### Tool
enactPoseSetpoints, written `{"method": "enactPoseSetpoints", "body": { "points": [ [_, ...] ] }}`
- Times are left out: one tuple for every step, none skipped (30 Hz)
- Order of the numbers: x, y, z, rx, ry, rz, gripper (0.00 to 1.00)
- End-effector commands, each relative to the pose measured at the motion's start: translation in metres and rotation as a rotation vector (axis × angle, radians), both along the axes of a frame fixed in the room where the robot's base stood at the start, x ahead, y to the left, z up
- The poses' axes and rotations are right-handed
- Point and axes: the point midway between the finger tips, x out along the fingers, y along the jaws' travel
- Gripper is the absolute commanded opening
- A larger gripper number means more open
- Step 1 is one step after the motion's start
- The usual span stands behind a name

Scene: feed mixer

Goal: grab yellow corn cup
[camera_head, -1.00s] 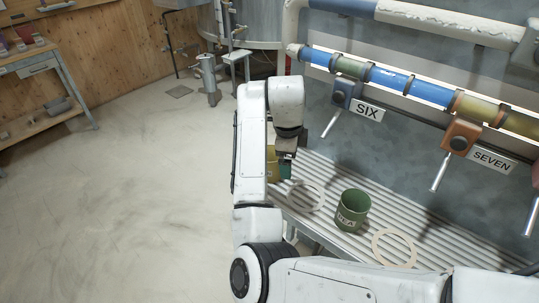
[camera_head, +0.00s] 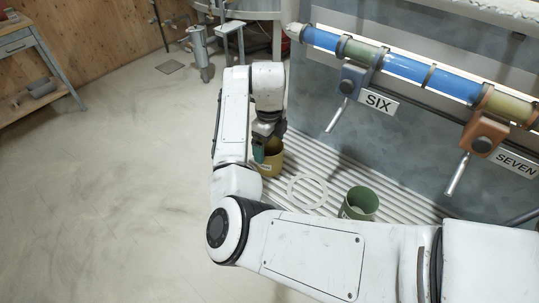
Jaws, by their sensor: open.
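The yellow corn cup (camera_head: 273,167) stands on the ribbed rack at the left end, partly hidden by my gripper; part of a label shows on its front. My gripper (camera_head: 262,150) points down at the cup's rim, with a teal finger on the cup's left side. It is open. I cannot tell whether the fingers straddle the cup wall or touch it.
A green cup (camera_head: 362,202) stands on the rack to the right, with an empty pale ring (camera_head: 307,191) between the cups. Levers marked SIX (camera_head: 379,101) and SEVEN (camera_head: 515,164) hang above. The floor at left is clear.

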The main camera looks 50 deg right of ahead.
Motion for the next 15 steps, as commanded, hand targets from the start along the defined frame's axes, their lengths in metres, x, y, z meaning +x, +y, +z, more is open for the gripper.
{"method": "enactPoseSetpoints", "body": {
  "points": [
    [-0.002,0.0,-0.007,0.001,0.005,0.001,1.0],
    [-0.002,0.0,-0.011,0.001,0.004,0.001,1.0],
    [-0.002,0.001,-0.017,0.002,0.004,0.002,1.0],
    [-0.002,0.001,-0.022,0.002,0.003,0.003,1.0],
    [-0.002,0.001,-0.026,0.001,0.002,0.003,1.0],
    [-0.002,0.0,-0.03,0.001,0.002,0.002,1.0],
    [-0.002,0.0,-0.033,0.0,0.002,0.002,1.0],
    [-0.002,0.0,-0.035,0.0,0.002,0.002,1.0],
    [-0.002,0.0,-0.037,0.0,0.002,0.001,1.0],
    [-0.002,0.0,-0.038,0.0,0.001,0.001,1.0],
    [-0.002,0.0,-0.038,0.0,0.001,0.001,1.0],
    [-0.002,0.0,-0.039,0.0,0.0,0.001,1.0],
    [-0.001,0.0,-0.039,0.0,0.0,0.001,1.0],
    [-0.001,0.0,-0.038,0.0,0.0,0.001,1.0],
    [-0.001,0.0,-0.038,0.0,0.0,0.001,1.0]
  ]
}}
